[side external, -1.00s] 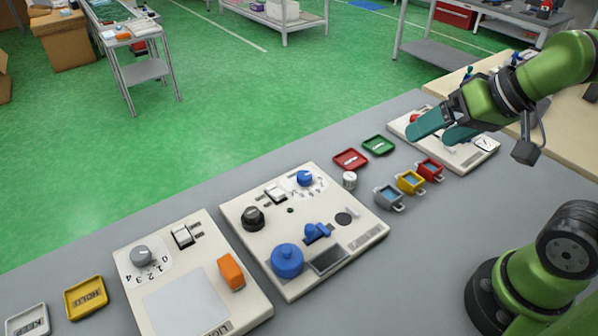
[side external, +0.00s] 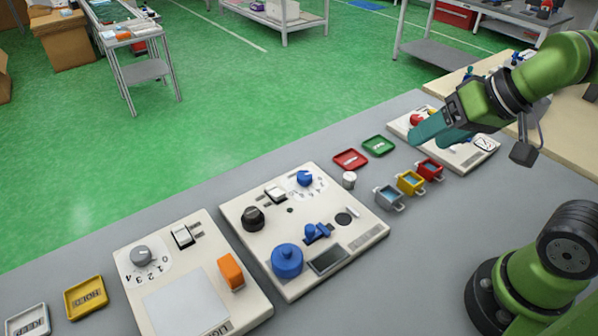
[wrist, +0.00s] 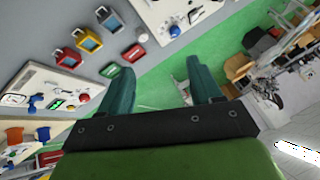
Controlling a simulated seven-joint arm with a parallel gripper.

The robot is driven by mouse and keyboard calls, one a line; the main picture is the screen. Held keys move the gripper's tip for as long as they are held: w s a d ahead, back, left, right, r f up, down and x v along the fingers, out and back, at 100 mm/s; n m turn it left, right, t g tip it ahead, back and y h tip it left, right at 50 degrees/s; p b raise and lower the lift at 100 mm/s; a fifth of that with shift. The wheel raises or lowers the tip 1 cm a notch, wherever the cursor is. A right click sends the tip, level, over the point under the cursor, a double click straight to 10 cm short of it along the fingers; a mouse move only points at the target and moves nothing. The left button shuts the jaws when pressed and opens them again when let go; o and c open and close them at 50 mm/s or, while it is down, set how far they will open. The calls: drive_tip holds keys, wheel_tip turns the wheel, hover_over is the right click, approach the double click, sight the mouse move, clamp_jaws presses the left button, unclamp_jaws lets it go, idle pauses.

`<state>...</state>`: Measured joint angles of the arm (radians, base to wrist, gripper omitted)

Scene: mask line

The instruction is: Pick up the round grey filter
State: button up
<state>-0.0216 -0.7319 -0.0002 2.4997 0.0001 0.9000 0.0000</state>
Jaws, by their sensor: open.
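The round grey filter (side external: 349,180) looks like a small pale cylinder with a ribbed side. It stands on the grey table between the large panel and the red tray (side external: 350,159). In the wrist view the filter (wrist: 142,38) shows near the top, beside the red tray. My gripper (side external: 440,133) is open, with teal fingers and nothing between them. It hangs above the far panel, to the right of the filter and well above the table.
Grey (side external: 388,197), yellow (side external: 410,182) and red (side external: 430,169) bins stand right of the filter. A green tray (side external: 378,145) lies behind. The large panel (side external: 270,235) with a blue knob (side external: 287,260) is close on the left. The far panel (side external: 484,146) lies under my gripper.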

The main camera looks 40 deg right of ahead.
drive_tip(key=w+a+f+n+g, duration=0.15)
drive_tip(key=w+a+g, duration=0.25)
drive_tip(key=w+a, duration=0.75)
drive_tip(key=m+g+h, duration=0.2)
drive_tip(key=m+g, duration=0.1)
drive_tip(key=m, duration=0.1)
hover_over(252, 212)
drive_tip(key=f, duration=0.2)
drive_tip(key=shift+m, duration=0.25)
wheel_tip(252, 212, down, 16)
drive_tip(key=shift+f, duration=0.25)
drive_tip(key=shift+r, duration=0.1)
drive_tip(key=c, duration=1.1)
